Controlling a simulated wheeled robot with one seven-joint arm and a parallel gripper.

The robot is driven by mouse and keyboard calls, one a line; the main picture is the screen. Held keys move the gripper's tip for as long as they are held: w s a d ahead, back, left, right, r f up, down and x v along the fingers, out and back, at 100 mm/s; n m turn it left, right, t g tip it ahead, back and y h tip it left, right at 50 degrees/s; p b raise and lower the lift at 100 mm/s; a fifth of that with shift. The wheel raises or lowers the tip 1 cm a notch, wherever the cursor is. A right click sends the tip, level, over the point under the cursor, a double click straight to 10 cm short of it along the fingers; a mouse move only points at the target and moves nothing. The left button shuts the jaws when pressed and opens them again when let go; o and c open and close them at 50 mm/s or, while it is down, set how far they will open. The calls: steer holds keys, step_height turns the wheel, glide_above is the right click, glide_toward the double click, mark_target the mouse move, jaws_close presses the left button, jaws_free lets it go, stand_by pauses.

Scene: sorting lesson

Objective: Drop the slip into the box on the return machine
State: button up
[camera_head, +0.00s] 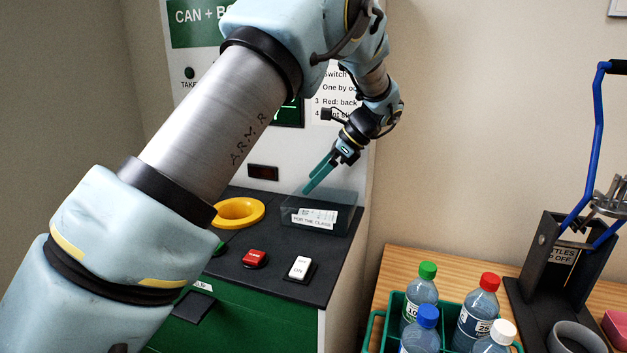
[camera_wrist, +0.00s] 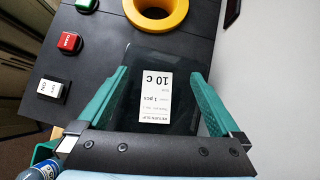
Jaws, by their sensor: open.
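The white return slip (camera_wrist: 157,96), with "10 C" printed on it, shows in the wrist view within the outline of the dark see-through box (camera_wrist: 142,56). In the head view the box (camera_head: 346,221) stands on the machine's black top and has a "FOR THE CLASS" label (camera_head: 313,223). White paper with print shows just above that label, seemingly inside the box. My gripper (camera_head: 309,188) is over the box, pointing down. Its teal fingers are spread apart on either side of the slip in the wrist view, touching nothing I can see.
The return machine (camera_head: 330,300) also has a yellow ring opening (camera_head: 238,212), a red button (camera_head: 255,258) and a white switch (camera_head: 300,266). On the wooden table (camera_head: 400,262) at right stand a green crate (camera_head: 395,310) of capped bottles and a black press with a blue lever (camera_head: 597,130).

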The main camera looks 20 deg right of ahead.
steer(key=b+v, duration=0.2)
steer(key=v, duration=0.8)
steer(key=shift+a, duration=0.1)
steer(key=w+a+f+n+g+h, duration=0.1)
steer(key=w+a+f+n, duration=0.15)
steer(key=a, duration=0.45)
steer(key=w+a+f+n+g+h, duration=0.1)
steer(key=w+a+f+n, duration=0.15)
steer(key=a, duration=0.35)
steer(key=s+a+f+n+h, duration=0.1)
steer(key=s+a+f+n, duration=0.1)
steer(key=a+n, duration=0.2)
steer(key=s+a+f+n+g+h, duration=0.1)
steer(key=a+n, duration=0.3)
steer(key=a, duration=0.6)
steer(key=s+a+f+n+h, duration=0.2)
steer(key=s+a+f+n, duration=0.1)
steer(key=a, duration=0.4)
steer(key=shift+s+a+f+n+g, duration=0.35)
steer(key=shift+f+n+g, duration=0.05)
steer(key=shift+f+n, duration=0.15)
steer(key=s+a+f+n+t+h, duration=0.1)
steer(key=s+a+f+n, duration=0.2)
steer(key=s+a+n, duration=0.3)
steer(key=shift+s+a, duration=0.4)
steer(key=shift+s, duration=0.4)
